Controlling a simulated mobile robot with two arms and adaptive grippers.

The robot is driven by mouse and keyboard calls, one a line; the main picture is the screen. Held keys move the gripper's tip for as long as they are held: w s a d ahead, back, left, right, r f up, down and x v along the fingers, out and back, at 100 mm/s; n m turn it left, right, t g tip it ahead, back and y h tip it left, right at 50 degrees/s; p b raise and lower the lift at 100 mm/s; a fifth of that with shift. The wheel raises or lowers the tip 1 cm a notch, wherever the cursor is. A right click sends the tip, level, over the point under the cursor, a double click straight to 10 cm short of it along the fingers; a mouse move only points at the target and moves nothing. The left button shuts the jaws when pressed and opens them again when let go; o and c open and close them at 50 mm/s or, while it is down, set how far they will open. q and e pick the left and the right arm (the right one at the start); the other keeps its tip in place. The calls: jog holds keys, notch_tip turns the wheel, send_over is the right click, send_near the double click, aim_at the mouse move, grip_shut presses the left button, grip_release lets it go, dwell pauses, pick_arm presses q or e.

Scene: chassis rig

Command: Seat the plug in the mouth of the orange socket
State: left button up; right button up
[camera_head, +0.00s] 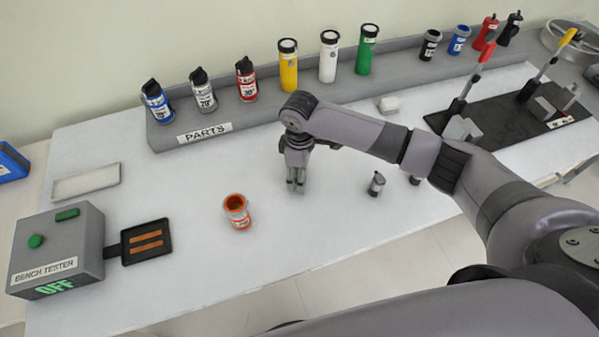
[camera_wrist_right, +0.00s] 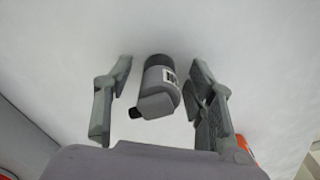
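The orange socket (camera_head: 237,212) stands upright on the white bench, its round mouth facing up. My right gripper (camera_head: 297,186) points down at the bench to the right of the socket. In the right wrist view my right gripper (camera_wrist_right: 161,64) is open. A grey plug-like piece (camera_wrist_right: 160,88) with a dark end and a white label lies between its fingers in that view, with gaps on both sides. I cannot make this piece out in the head view. A bit of orange (camera_wrist_right: 244,150) shows behind the right-hand finger. My left gripper is out of view.
Two small grey pieces (camera_head: 376,184) stand right of my gripper, one partly behind my arm. The bench tester (camera_head: 60,250) with its black tray (camera_head: 146,242) is at left. A parts rack (camera_head: 190,134) with several bottles runs along the back. The bench around the socket is clear.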

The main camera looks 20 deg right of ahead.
grip_shut()
dwell(0.4)
jog(key=shift+r, duration=0.1)
notch_tip(320, 180, up, 20)
jog(key=b, duration=0.2)
jog(key=s+d+f+m, duration=0.2)
jog(key=s+m, duration=0.3)
jog(key=s, duration=0.2)
jog(key=s+d+f+m, duration=0.1)
jog(key=s+d+m, duration=0.1)
jog(key=s+m, duration=0.4)
jog(key=shift+s+f+m, duration=0.3)
jog(key=shift+s+f, duration=0.05)
